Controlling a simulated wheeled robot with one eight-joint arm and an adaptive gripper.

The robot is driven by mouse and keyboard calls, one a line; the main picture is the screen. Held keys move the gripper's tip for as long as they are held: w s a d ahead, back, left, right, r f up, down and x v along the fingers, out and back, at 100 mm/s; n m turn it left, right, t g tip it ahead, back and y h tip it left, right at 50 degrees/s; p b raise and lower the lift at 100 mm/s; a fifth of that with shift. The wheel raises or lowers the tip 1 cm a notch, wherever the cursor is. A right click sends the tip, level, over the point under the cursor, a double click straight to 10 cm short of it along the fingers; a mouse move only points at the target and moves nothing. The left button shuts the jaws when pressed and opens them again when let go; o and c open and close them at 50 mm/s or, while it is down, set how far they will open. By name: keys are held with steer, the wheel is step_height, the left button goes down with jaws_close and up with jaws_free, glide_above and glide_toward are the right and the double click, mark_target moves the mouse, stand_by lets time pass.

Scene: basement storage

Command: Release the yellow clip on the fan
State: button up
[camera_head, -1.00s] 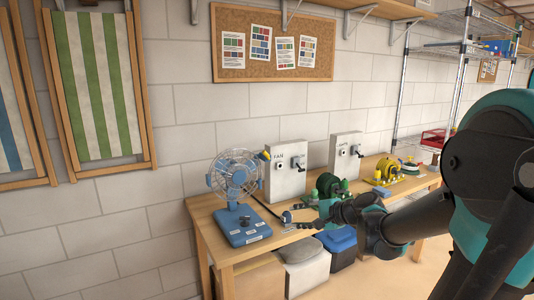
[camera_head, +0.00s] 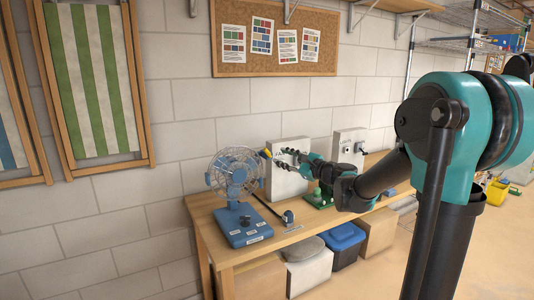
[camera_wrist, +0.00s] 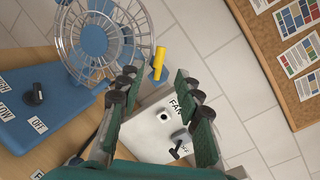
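The blue fan (camera_head: 236,180) with a wire cage stands on the left end of the wooden table; its cage also shows in the wrist view (camera_wrist: 106,32). The yellow clip (camera_wrist: 159,62) sticks out at the cage's right edge; it is a small yellow spot in the head view (camera_head: 266,154). My gripper (camera_head: 277,156) is just right of the clip, its fingers pointing left towards the fan. In the wrist view my gripper (camera_wrist: 157,82) has its two fingers spread apart with nothing between them.
The white FAN box (camera_head: 287,182) with a knob stands right behind my gripper, partly hidden. A second white box (camera_head: 349,147) stands further right. A cable and plug (camera_head: 287,216) lie on the table (camera_head: 225,206). A corkboard (camera_head: 275,40) hangs above.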

mark_target(268, 152)
steer(key=x, duration=0.9)
